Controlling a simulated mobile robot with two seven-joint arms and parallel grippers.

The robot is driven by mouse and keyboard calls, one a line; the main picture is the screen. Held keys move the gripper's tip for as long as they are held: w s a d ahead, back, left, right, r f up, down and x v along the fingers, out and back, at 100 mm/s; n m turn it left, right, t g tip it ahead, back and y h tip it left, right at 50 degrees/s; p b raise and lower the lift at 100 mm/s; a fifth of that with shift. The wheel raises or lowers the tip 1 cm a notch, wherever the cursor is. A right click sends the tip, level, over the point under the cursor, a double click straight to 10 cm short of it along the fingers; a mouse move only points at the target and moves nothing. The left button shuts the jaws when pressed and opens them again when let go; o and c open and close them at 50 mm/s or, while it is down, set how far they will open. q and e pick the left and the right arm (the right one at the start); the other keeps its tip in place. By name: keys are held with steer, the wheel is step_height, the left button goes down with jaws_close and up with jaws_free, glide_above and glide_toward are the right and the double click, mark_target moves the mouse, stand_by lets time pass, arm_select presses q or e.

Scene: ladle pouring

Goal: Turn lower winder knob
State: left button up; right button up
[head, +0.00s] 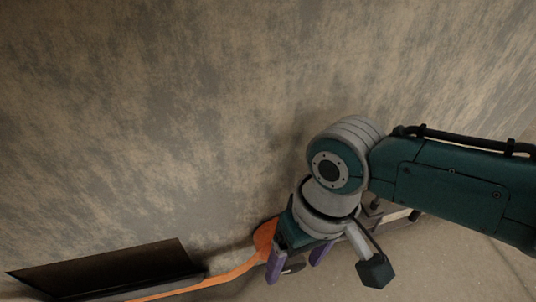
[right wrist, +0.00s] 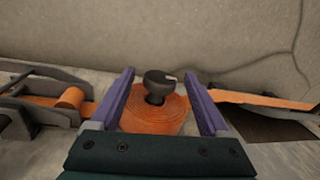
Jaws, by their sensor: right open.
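The black winder knob (right wrist: 160,84) stands on top of a coil of orange strap (right wrist: 153,117) in the right wrist view. A pale mark shows on one side of the knob. My right gripper (right wrist: 161,80) is open, with its two purple fingers on either side of the knob and coil and a gap to the knob. In the head view my right gripper (head: 296,263) points down by the wall, over the orange strap (head: 264,238). The knob is hidden there by my wrist and gripper. My left gripper is not in view.
The orange strap runs left past a dark panel (head: 110,270) at the wall's foot. In the right wrist view a dark metal frame with an orange roller (right wrist: 71,97) stands to the left. A mottled wall (head: 150,120) rises close behind, with a cable (right wrist: 298,40) along it.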

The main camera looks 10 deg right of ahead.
steer(key=shift+w, duration=0.1)
steer(key=shift+c, duration=0.2)
steer(key=shift+c, duration=0.7)
jaws_close()
